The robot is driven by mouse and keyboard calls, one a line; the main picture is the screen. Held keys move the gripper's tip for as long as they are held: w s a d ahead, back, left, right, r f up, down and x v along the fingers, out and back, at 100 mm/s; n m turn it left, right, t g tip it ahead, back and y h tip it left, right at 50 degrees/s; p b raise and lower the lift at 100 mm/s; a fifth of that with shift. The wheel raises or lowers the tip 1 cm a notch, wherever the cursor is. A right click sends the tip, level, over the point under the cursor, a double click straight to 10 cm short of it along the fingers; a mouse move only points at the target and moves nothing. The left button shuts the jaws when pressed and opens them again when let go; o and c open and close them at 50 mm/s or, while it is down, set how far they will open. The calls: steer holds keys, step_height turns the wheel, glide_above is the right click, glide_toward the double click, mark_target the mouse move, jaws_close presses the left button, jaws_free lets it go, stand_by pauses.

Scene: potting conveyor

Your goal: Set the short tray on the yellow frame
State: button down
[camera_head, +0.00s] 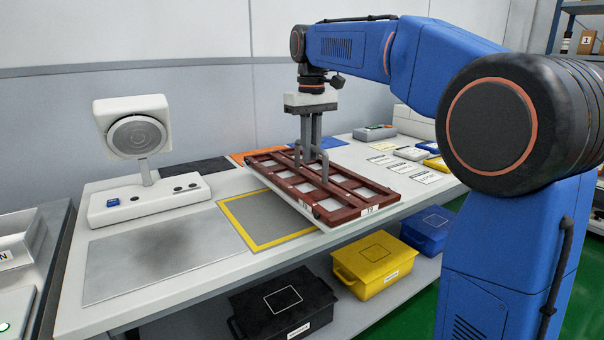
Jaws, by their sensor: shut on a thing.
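My gripper (312,160) is shut on the grey handle of a dark red slatted tray (345,212). The tray has long rails, cross slats and small white labels on its near end. It is held over the worktop, and its near right corner reaches the front edge. The gap beneath it is hard to tell. The yellow frame (237,226) is a yellow outline around a grey area on the worktop, left of the tray. The tray hides the frame's right part from this view.
A white device with a round head (133,136) stands at the back left. A metal plate (150,262) lies left of the frame. Orange (238,158), black (190,167) and blue mats lie behind. Black, yellow (375,268) and blue bins sit below. Labels and small boxes lie at right.

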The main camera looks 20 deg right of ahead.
mark_target(309, 173)
steer(key=shift+a+f, duration=0.2)
steer(key=shift+f, duration=0.1)
steer(key=shift+a+f, duration=0.1)
steer(key=shift+f, duration=2.1)
steer(key=shift+f, duration=0.1)
steer(key=c, duration=1.8)
jaws_free()
steer(key=shift+o, duration=0.2)
step_height(309, 173, up, 12)
steer(key=shift+r, duration=0.1)
steer(key=shift+s, duration=0.1)
